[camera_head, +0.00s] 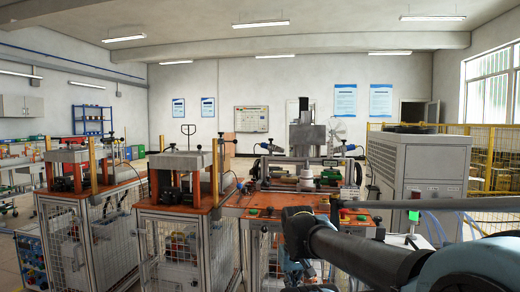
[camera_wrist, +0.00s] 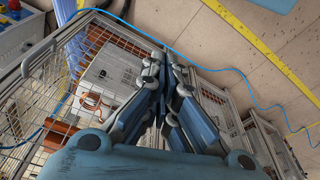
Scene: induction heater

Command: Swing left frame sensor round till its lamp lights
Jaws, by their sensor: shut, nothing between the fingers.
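The heater station has an orange table (camera_head: 255,200) with a grey machine (camera_head: 307,138) standing at its back and several small black and metal fittings on top. I cannot tell for sure which small fitting is the left frame sensor, and I see no lamp that I can assign to it. My gripper (camera_wrist: 168,58) is shut and empty in the wrist view, its fingers pointing down towards the floor beside a wire-mesh frame. In the head view my arm reaches in from the right, in front of the table; the fingertips are not clear there.
Two similar orange-topped stations (camera_head: 178,210) stand to the left. A grey chiller cabinet (camera_head: 420,175) stands at right, before a yellow fence (camera_head: 490,160). In the wrist view a mesh cage (camera_wrist: 105,55) and a blue hose (camera_wrist: 235,72) lie near my fingers.

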